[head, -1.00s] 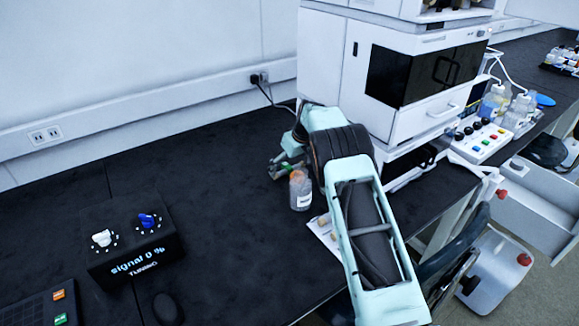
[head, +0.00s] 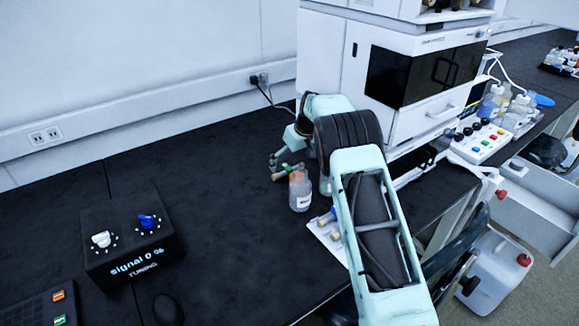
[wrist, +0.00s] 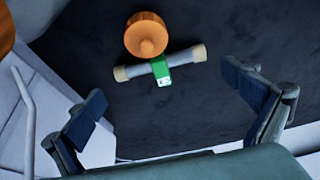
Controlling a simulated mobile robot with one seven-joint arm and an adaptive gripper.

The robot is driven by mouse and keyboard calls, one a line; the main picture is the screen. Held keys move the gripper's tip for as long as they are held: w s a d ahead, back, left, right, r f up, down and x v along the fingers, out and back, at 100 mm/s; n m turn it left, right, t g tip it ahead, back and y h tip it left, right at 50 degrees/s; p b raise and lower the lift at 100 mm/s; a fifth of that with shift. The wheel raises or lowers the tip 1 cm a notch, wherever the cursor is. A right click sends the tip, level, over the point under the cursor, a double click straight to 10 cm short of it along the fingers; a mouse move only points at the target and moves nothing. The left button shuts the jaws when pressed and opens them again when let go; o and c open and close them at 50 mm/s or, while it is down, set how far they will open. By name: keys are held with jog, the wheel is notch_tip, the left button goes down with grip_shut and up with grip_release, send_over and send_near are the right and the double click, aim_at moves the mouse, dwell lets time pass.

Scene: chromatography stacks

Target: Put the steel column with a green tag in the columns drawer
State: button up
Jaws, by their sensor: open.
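The steel column with a green tag (wrist: 188,59) lies on the black bench in the wrist view, a grey tube with tan ends; its green tag (wrist: 161,70) is at mid-length. In the head view the column (head: 287,172) lies just behind a clear bottle. My gripper (wrist: 164,84) is open and empty, its two dark-padded fingers spread to either side below the column in the wrist view, not touching it. In the head view my gripper (head: 279,158) is small and partly hidden by my arm. An open grey drawer (head: 520,192) is at the right; I cannot read any label on it.
The white instrument (head: 340,60) stands behind my arm. A tuning box (head: 130,240) is at the left.

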aim_at(289, 170)
jog(key=v, duration=0.8)
jog(key=shift+x, duration=5.65)
jog(key=shift+s, duration=0.2)
jog(key=c, duration=1.7)
jog(key=shift+s+f, duration=0.15)
jog(key=shift+f, duration=0.05)
jog(key=shift+c, duration=1)
jog(key=c, duration=0.4)
jog(key=r, duration=1)
jog(key=shift+w+r, duration=0.2)
jog(key=shift+w, duration=0.1)
grip_shut()
